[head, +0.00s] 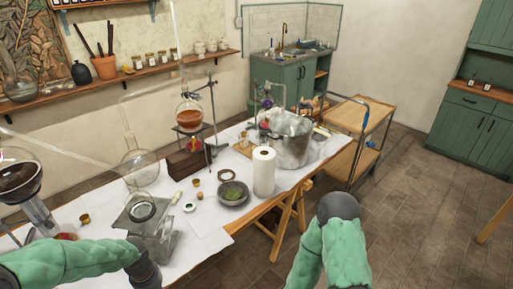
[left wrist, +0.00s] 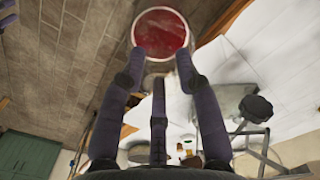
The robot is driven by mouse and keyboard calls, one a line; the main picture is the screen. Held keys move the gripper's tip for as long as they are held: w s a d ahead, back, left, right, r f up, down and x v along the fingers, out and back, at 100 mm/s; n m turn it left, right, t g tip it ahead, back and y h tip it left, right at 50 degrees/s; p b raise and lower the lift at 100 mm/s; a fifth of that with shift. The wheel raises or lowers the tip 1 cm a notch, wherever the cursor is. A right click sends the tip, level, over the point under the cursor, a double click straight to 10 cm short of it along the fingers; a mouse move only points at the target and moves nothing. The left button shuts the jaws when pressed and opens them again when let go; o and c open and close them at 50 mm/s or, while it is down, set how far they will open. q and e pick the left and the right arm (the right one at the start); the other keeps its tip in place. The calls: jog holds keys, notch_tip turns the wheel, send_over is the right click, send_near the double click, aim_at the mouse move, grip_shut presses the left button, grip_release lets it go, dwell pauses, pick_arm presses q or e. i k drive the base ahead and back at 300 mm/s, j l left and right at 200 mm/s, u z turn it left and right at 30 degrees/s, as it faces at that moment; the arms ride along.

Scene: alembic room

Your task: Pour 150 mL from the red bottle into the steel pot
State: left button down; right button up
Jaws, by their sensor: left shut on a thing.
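My left gripper (left wrist: 160,65) is shut on the red bottle (left wrist: 161,32) in the left wrist view. The bottle shows as a round red face with a pale clear rim at the fingertips; its other parts are mostly hidden. In the head view neither this gripper nor the held bottle shows; only my bent left arm is seen at lower left. The steel pot (head: 289,141), large and shiny, stands at the far right end of the white-covered table. My right gripper is in no view; only my right arm shows at the bottom.
On the table (head: 225,217) stand a paper towel roll (head: 264,173), a dark bowl (head: 233,193), a round-bottom flask on a stand (head: 190,113) and glassware at left. A wooden cart (head: 360,115) stands beyond the pot. The floor at right is clear.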

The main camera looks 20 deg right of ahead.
aim_at(289, 142)
jog(key=j+z, duration=0.7)
jog(key=i+j, duration=0.1)
jog(key=i, duration=0.35)
jog(key=i+j, duration=0.1)
jog(key=i, duration=0.35)
